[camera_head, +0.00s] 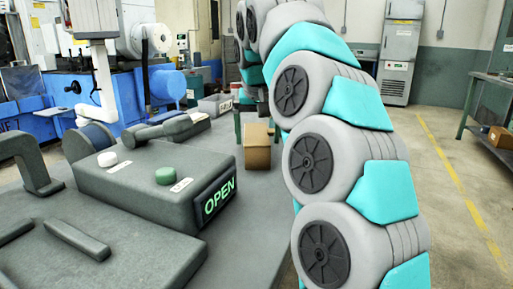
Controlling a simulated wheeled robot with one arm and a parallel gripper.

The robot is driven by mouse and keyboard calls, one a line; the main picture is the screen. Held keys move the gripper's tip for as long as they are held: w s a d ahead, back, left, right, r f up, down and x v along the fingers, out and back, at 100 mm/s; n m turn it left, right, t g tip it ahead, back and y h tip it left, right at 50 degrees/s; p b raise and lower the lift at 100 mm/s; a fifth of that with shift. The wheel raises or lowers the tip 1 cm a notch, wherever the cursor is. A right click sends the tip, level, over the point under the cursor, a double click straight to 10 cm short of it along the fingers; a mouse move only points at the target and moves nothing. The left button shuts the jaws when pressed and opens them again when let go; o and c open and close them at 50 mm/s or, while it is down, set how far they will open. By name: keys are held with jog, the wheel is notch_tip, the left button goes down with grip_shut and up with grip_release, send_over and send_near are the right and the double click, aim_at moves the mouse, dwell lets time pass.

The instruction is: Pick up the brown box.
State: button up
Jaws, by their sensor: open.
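A small brown box (257,157) stands upright on the grey worktop, right of the console with the green OPEN sign. My arm arches over from the right, and its far end comes down behind and above the box. My gripper (257,121) is small and partly hidden in this view. It looks open, with a dark finger to the left of the box's upper part and another to the right. I cannot tell how deep the fingers reach or whether they touch the box.
The grey console (150,185) with a white and a green button stands left of the box. A grey bin (214,106) lies behind it. Another brown box (499,136) sits on a bench at the far right. The worktop in front of the near box is clear.

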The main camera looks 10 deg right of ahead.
jog(key=shift+x, duration=2.35)
jog(key=shift+w+r, duration=0.1)
jog(key=c, duration=1.3)
jog(key=shift+o, duration=0.2)
jog(key=shift+r, duration=0.1)
jog(key=shift+r, duration=1.6)
jog(key=s+d, duration=0.2)
jog(key=s, duration=0.2)
jog(key=s+d+r+b, duration=0.1)
jog(key=s+d, duration=0.2)
jog(key=s, duration=0.2)
jog(key=s+d+b, duration=0.1)
jog(key=s+d, duration=0.2)
jog(key=s, duration=0.1)
jog(key=shift+s+d+r, duration=0.25)
jog(key=shift+r, duration=0.05)
